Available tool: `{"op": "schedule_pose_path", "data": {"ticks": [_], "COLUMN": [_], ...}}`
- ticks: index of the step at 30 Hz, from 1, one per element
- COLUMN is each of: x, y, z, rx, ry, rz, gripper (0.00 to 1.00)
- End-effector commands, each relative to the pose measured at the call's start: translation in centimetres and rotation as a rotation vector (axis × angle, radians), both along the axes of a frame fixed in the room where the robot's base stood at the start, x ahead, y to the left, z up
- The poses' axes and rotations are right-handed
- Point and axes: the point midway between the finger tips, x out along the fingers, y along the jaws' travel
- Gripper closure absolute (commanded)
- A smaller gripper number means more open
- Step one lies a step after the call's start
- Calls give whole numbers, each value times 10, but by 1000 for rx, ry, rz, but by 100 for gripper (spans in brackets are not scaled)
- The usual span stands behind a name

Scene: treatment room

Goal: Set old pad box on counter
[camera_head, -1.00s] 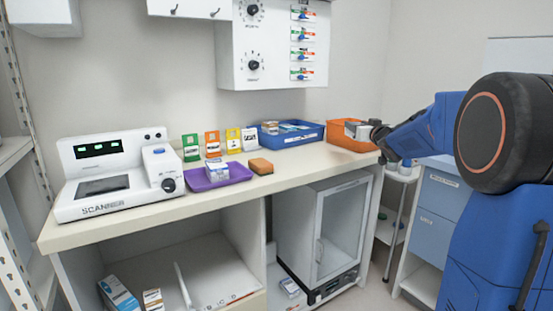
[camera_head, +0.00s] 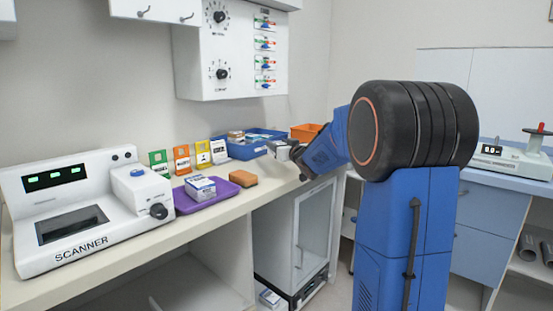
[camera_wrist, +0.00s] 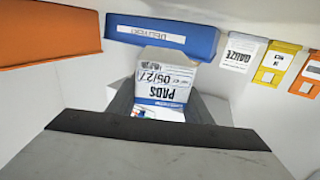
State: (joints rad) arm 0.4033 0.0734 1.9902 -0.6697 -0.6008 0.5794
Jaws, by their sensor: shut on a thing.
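My gripper (camera_head: 280,150) is shut on a white and blue pad box (camera_wrist: 165,82), marked "PADS 05/27" in the wrist view. The jaws lie on either side of the box, and its lower part is hidden by my gripper. In the head view my gripper hangs above the right part of the beige counter (camera_head: 150,229), in front of the blue bin (camera_head: 240,153). The held box is hard to make out there. I cannot tell how high it is above the counter.
A purple tray (camera_head: 222,193) holds another small box (camera_head: 200,187). An orange-brown block (camera_head: 243,179) lies beside the tray. Coloured cards stand behind it, with a scanner (camera_head: 85,215) at left. An orange bin (camera_head: 305,131) stands right of the blue bin. Counter front is mostly clear.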

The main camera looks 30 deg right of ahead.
Motion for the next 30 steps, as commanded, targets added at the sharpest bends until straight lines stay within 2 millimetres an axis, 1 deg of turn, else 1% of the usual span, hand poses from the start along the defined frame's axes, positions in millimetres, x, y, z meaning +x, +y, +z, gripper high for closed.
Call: {"op": "schedule_pose_path", "data": {"ticks": [1,7,12,15,26,27,28,29,30], "x": [0,0,0,0,0,0,0,0,0], "y": [0,0,0,0,0,0,0,0,0], "z": [-5,-17,-39,-47,-50,-49,-49,-49,-49], "rx": [1,1,2,0,0,0,0,0,0], "ry": [1,1,2,1,0,0,0,0,0], "rz": [1,0,1,0,0,0,0,0,0], "gripper": [78,78,78,78,78,45,38,36,36]}}
